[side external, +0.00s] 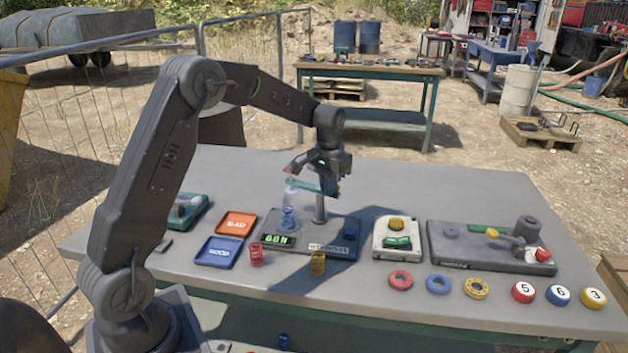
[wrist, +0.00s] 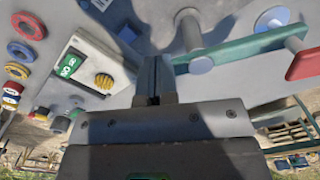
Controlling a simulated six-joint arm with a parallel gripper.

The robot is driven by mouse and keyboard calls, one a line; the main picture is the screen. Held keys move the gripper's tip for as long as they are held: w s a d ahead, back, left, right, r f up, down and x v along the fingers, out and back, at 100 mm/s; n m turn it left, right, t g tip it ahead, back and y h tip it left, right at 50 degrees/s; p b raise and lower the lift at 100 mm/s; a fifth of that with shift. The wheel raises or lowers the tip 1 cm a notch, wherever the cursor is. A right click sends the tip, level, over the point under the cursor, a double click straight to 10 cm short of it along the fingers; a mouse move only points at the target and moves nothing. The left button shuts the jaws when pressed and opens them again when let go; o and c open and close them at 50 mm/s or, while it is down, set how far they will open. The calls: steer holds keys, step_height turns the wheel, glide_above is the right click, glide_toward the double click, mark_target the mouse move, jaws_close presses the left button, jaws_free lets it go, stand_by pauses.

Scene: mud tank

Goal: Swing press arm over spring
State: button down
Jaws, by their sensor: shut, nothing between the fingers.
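The press arm (side external: 318,185) is a green bar on a grey post (side external: 320,208), with a red handle (wrist: 303,64) at its far end in the wrist view. A pale press disc hangs below that end. The blue spring (side external: 288,219) stands upright on the dark tester base (side external: 345,243). In the side view the disc end appears above the spring with a small gap; exact alignment is unclear. My gripper (side external: 322,172) is shut and empty, close to the bar near the post. In the wrist view my gripper (wrist: 154,82) lies left of the bar's near end; contact is unclear.
A red spring (side external: 256,257) and a yellow spring (side external: 318,264) stand in front. Orange BAD tray (side external: 237,223) and blue GOOD tray (side external: 219,250) lie left. A pale gauge (side external: 381,249) and dark fixture (side external: 450,259) stand right, with rings and numbered discs along the front. The back right is clear.

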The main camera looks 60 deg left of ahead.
steer(key=shift+w, duration=0.85)
steer(key=shift+w+a, duration=0.3)
steer(key=shift+w, duration=0.3)
steer(key=shift+s+d, duration=0.25)
steer(key=shift+d, duration=0.35)
step_height(320, 180, up, 7)
stand_by(0.5)
